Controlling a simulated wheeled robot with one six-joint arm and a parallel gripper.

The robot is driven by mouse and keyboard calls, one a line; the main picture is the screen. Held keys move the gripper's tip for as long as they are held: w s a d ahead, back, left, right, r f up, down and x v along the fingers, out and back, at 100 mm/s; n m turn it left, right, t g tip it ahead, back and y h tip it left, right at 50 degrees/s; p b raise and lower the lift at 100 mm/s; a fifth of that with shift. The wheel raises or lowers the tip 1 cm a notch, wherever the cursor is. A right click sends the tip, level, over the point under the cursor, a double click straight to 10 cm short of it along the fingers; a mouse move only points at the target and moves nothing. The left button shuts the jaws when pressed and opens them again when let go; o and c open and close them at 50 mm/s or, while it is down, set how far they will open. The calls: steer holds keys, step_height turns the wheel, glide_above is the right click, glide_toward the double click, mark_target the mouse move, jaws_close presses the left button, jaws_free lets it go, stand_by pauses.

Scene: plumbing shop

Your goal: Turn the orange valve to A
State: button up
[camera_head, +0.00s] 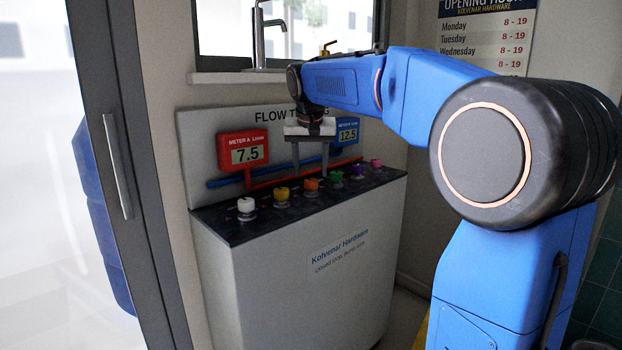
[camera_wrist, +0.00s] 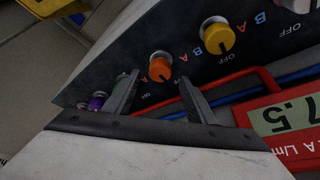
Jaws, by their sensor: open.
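The orange valve (camera_head: 311,185) is a round knob in the middle of a row on the dark top of the grey console. In the wrist view the orange valve (camera_wrist: 160,66) shows a small dark mark on its lower side; I cannot tell clearly which label it points at. Small letters and an OFF label are printed around it. My gripper (camera_head: 310,164) points down just above the orange valve. Its two fingers are apart, and in the wrist view the gripper (camera_wrist: 158,80) has one finger to either side of the knob's line. Nothing is between the fingers.
A yellow valve (camera_head: 282,195) and a white valve (camera_head: 246,206) stand to the left, a green valve (camera_head: 336,177) and a purple valve (camera_head: 357,171) to the right. Red meter A (camera_head: 244,151) reads 7.5; blue meter B (camera_head: 348,133) reads 12.5. Red and blue pipes run behind.

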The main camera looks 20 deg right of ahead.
mark_target(311, 180)
steer(key=shift+x, duration=2.1)
steer(key=c, duration=1)
